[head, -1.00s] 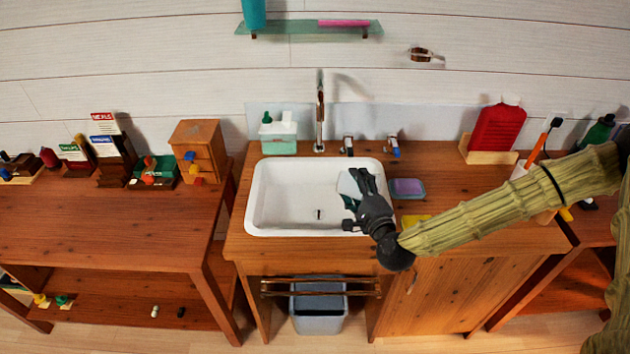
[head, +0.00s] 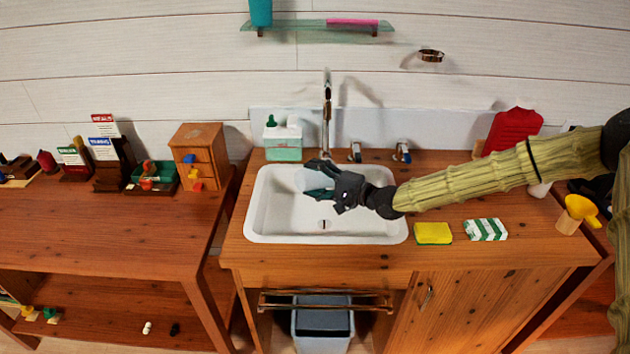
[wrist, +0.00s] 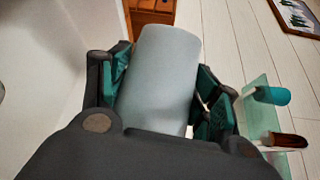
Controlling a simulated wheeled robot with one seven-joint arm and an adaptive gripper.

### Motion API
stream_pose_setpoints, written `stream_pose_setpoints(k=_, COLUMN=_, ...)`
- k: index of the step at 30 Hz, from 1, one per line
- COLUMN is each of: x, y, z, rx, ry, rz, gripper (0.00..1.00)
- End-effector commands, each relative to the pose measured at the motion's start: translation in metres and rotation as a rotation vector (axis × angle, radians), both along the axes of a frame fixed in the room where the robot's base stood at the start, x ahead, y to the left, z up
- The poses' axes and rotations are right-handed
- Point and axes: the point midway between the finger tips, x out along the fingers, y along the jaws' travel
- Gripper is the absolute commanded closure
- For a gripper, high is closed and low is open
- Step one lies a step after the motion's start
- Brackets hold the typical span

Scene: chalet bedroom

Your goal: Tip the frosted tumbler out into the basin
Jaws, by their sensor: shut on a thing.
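My gripper (head: 322,178) is over the white basin (head: 270,220), reaching in from the right. It is shut on the frosted tumbler (head: 308,181), which shows as a pale shape at the fingertips in the head view. In the wrist view the pale grey-blue tumbler (wrist: 160,75) lies between the two green-padded fingers, its far end pointing away from the camera. The tumbler looks tilted onto its side in the head view. Its mouth and any contents cannot be made out.
The tap (head: 327,115) rises just behind the gripper. A soap dispenser (head: 283,138) stands behind the basin's left side. A yellow sponge (head: 433,233) and a green-striped box (head: 486,229) lie right of the basin. A grey bin (head: 322,325) stands below.

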Motion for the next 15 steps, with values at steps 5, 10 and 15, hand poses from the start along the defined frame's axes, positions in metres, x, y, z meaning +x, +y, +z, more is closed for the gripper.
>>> stream_pose_setpoints(k=5, x=-0.0001, y=0.0001, z=0.0016, rx=-0.084, ry=-0.060, rz=0.001, gripper=0.68)
stream_pose_setpoints(k=10, x=0.0000, y=-0.0003, z=-0.0021, rx=-0.190, ry=-0.136, rz=0.001, gripper=0.68)
stream_pose_setpoints(k=15, x=0.0003, y=-0.0002, z=-0.0053, rx=-0.293, ry=-0.210, rz=0.002, gripper=0.68)
